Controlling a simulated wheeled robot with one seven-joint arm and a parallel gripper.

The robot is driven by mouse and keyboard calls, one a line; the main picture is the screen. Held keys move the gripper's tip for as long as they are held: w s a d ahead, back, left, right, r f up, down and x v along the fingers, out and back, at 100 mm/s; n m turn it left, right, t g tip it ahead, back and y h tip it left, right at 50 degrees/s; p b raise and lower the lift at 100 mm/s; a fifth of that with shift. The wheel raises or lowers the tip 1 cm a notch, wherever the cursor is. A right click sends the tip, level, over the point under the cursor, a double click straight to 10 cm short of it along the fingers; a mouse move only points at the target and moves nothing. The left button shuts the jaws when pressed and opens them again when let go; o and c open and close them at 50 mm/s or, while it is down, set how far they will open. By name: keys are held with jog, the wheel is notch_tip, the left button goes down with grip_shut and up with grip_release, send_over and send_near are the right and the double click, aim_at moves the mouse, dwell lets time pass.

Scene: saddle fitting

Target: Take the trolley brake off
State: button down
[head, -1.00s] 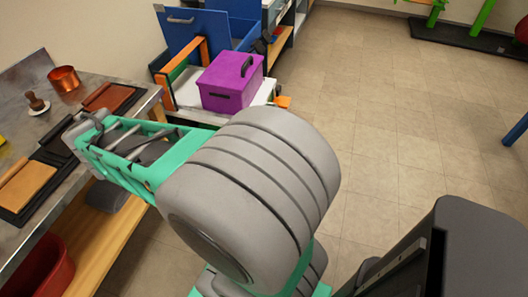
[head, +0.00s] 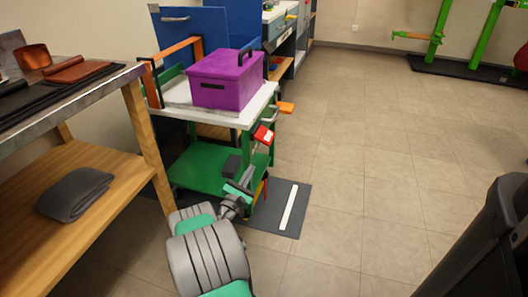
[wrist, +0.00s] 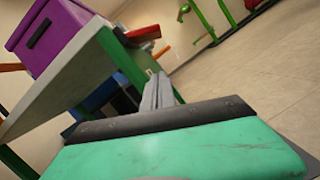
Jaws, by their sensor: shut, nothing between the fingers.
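The trolley has a green frame and a pale top (head: 257,108), and stands beyond the workbench in the head view. It also shows tilted at the left of the wrist view (wrist: 70,85). A small red and white part (head: 263,135) is on its near right side, and an orange part (head: 285,107) sticks out at the right of the top. I cannot tell which part is the brake. My gripper (wrist: 158,92) is shut and empty, low beside the trolley's right end. In the head view its fingers are small and partly lost against the trolley.
A purple box (head: 228,82) sits on the trolley top. A dark floor mat with a white stripe (head: 288,207) lies under and right of the trolley. The workbench (head: 107,85), with a folded grey cloth (head: 75,192) on its shelf, stands left.

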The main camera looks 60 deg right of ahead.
aim_at(264, 135)
jog(key=s+d+r, duration=0.1)
jog(key=d+r, duration=0.4)
jog(key=d, duration=0.5)
jog(key=shift+r+p, duration=0.4)
jog(key=shift+s, duration=0.1)
dwell(0.3)
